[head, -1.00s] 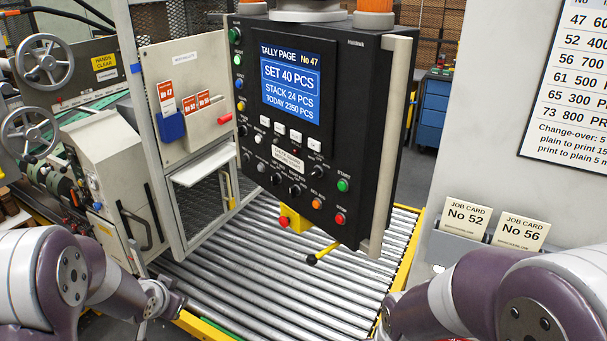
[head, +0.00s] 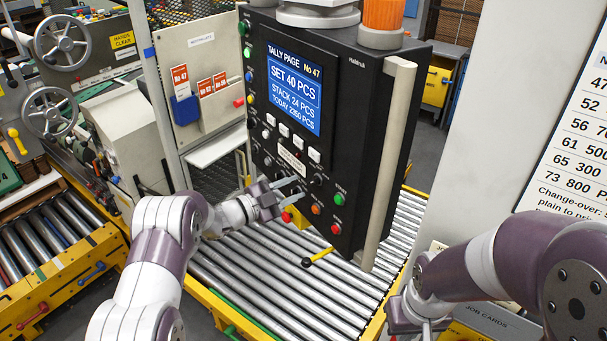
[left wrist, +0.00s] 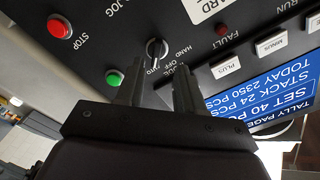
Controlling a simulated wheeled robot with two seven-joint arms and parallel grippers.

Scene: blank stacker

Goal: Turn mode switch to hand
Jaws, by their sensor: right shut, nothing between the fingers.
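The mode switch (left wrist: 156,50) is a dark knob on the black control panel (head: 362,130). In the left wrist view, HAND and OFF are printed close to it. I cannot tell which mark its pointer meets. My left gripper (head: 288,190) is at the panel's lower front. Its two fingers (left wrist: 158,88) are apart in the left wrist view, with the knob just beyond and between their tips. I see no contact. In the head view the fingers and hand cover part of the lower knobs. My right gripper (head: 425,322) is low at the right, shut and empty, away from the panel.
A green button (left wrist: 114,78) and a red STOP button (left wrist: 60,27) sit close to the left fingers. A PLUS button (left wrist: 226,66) and a red fault lamp (left wrist: 222,29) are on the other side. A roller conveyor (head: 250,285) runs below the panel.

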